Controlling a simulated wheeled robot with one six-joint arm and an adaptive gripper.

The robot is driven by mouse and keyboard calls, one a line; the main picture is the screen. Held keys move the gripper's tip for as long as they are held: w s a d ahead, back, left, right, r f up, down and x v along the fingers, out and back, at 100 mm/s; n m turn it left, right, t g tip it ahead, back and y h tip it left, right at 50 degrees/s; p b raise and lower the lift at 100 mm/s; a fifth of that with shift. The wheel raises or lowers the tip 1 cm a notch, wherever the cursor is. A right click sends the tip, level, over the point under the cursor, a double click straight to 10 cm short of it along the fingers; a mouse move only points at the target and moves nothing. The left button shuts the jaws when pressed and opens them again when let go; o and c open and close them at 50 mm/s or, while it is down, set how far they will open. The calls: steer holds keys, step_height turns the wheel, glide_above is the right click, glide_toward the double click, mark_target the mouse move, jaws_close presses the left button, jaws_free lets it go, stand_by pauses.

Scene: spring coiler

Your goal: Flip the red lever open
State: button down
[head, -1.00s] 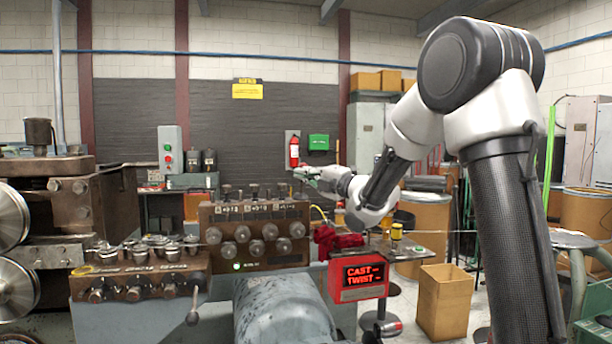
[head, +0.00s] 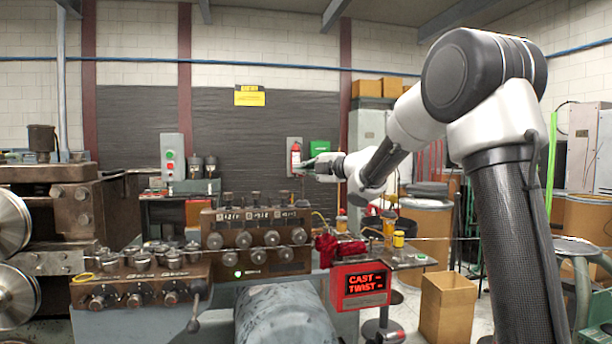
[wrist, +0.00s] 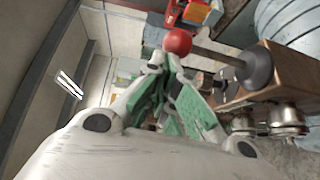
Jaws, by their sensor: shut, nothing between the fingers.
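A red ball knob (wrist: 177,42) on a grey rod shows near the top middle of the wrist view. The rod runs right to a dark round base by a brown block. My gripper (wrist: 168,72) is shut and empty, its green-padded fingers just below the knob in the picture. I cannot tell whether they touch it. In the head view my gripper (head: 300,167) points left, above the back of the brown control block. I cannot make out the red knob with certainty there.
The brown knob panel (head: 257,240) and a lower knob box (head: 140,284) stand left of the red display (head: 360,284). A red cloth (head: 338,248) and a yellow container (head: 398,239) lie on a side table. A carton (head: 447,308) stands on the floor.

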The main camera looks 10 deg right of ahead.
steer(key=shift+w+r, duration=0.2)
steer(key=shift+w, duration=0.95)
steer(key=shift+w+r, duration=0.2)
steer(key=shift+w, duration=0.95)
